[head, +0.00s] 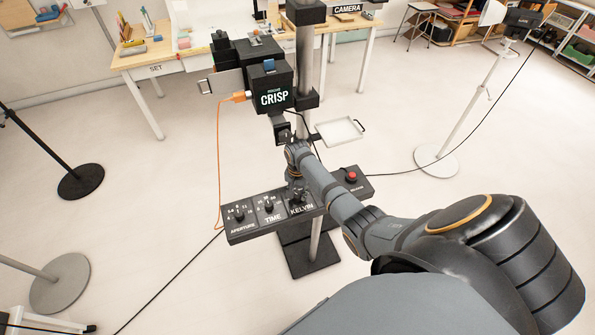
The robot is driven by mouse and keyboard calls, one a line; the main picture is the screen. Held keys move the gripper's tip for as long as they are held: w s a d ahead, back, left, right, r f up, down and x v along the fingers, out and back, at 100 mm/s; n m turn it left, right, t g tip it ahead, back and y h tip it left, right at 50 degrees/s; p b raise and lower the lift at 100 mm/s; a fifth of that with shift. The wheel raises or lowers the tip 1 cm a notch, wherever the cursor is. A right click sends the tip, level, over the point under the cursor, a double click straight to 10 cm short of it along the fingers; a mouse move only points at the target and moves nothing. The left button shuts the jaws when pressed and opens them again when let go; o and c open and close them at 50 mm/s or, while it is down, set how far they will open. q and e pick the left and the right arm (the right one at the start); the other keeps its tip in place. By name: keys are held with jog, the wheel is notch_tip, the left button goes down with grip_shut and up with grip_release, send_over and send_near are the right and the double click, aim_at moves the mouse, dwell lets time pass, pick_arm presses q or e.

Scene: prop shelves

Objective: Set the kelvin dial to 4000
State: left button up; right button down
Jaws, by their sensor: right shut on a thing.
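The control panel (252,231) is a dark bar mounted low on the camera stand. It carries dials labelled APERTURE (239,214), TIME (268,206) and KELVIN (300,210), and a red button (351,176) at its right end. My right arm reaches in from the lower right, and my right gripper (297,195) is over the KELVIN section, shut on the kelvin dial. The gripper hides that dial and its scale, so its setting cannot be read. My left gripper is not in view.
Above the panel, the camera box (272,90) reads CRISP, with an orange cable (218,150) hanging at its left. A small tray (338,132) juts out right of the post. A wooden table (190,50) stands behind. Light stands (80,180) are at left, another (437,160) at right.

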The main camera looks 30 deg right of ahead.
aim_at(298, 194)
jog(key=shift+n, duration=0.4)
jog(key=c, duration=1)
grip_release()
jog(key=shift+r, duration=0.1)
notch_tip(298, 194, up, 12)
